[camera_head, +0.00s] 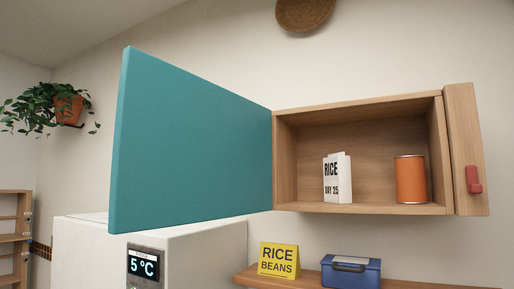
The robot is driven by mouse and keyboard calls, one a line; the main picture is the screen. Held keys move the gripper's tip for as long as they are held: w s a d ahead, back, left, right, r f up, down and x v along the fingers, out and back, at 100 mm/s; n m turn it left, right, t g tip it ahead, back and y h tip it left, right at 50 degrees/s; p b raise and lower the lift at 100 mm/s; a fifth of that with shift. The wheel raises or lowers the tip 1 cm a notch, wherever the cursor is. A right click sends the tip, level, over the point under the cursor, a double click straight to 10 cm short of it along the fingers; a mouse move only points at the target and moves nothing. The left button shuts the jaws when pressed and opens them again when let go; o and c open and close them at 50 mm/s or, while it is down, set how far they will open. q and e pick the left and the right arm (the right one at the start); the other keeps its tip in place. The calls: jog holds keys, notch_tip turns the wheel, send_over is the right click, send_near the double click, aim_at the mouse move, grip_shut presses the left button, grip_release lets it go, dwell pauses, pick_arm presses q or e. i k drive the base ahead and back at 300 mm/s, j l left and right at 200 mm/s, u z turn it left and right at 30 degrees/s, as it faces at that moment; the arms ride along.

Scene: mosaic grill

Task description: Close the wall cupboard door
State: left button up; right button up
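The wall cupboard (360,101) hangs on the wall at the right of the head view, its front open. Its teal door (190,145) stands swung wide open to the left, attached at the cupboard's left side. A wooden panel (463,150) with a red handle (473,180) stands at the cupboard's right side. Inside are a white rice packet (337,178) and an orange can (410,180). Neither of my grippers shows in this view.
A white fridge (200,255) with a 5 °C display (146,265) stands below the door. A wooden shelf (400,283) under the cupboard bears a yellow "RICE BEANS" sign (279,260) and a blue box (350,272). A potted plant (68,108) hangs at the left.

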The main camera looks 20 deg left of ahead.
aim_at(188, 149)
jog(key=i+j+z, duration=0.1)
jog(key=j+z, duration=0.3)
jog(key=j, duration=0.35)
jog(key=j+z, duration=0.35)
jog(key=j, duration=1.55)
jog(key=i+z, duration=0.05)
